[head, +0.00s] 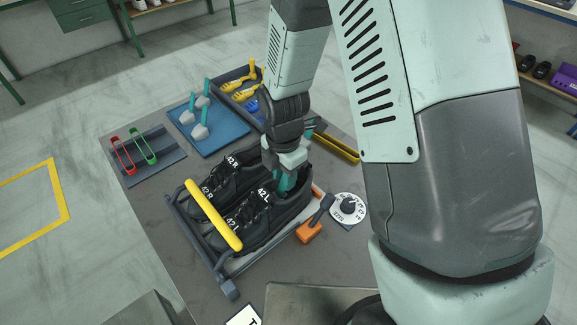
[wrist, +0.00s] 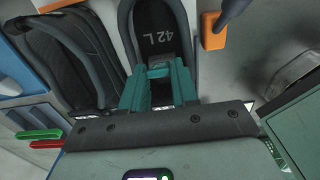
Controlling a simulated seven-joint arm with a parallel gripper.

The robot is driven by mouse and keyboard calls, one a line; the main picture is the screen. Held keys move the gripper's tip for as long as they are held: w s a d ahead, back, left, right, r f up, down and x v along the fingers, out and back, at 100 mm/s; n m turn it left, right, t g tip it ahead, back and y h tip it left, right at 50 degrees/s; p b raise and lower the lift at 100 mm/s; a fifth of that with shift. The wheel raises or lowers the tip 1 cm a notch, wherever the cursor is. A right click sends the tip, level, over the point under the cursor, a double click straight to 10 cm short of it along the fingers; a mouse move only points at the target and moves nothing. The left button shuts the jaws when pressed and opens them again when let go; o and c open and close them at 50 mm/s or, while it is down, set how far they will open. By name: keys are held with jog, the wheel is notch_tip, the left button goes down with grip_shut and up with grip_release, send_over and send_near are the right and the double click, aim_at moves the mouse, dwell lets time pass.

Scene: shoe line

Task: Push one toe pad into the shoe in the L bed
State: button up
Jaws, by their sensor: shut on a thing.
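The black shoe marked 42 L (head: 257,221) sits in the bed rack, right of the shoe marked 42 R (head: 215,184). My gripper (head: 286,181) points down at the heel opening of the 42 L shoe. The 42 L insole (wrist: 161,32) shows beyond the fingertips. Other toe pads (head: 200,131), grey with teal handles, stand on a blue tray (head: 223,138).
A yellow bar (head: 213,214) crosses the toes of both shoes. An orange-based tool (head: 309,232) and a white dial (head: 348,209) are close on the right. Red and green pieces (head: 123,155) lie in a tray at left. A bin with yellow items (head: 244,91) stands behind.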

aim_at(272, 185)
jog(key=shift+s+a+f, duration=0.15)
jog(key=shift+s+a, duration=0.55)
jog(key=shift+s+a+f, duration=0.15)
jog(key=shift+s+a, duration=0.55)
jog(key=o, duration=0.9)
jog(key=shift+w+d, duration=0.1)
jog(key=shift+d, duration=0.05)
jog(key=shift+w+d+r, duration=0.4)
jog(key=shift+w+d, duration=0.2)
jog(key=shift+w, duration=0.1)
jog(key=shift+r, duration=0.15)
jog(key=shift+r, duration=1.4)
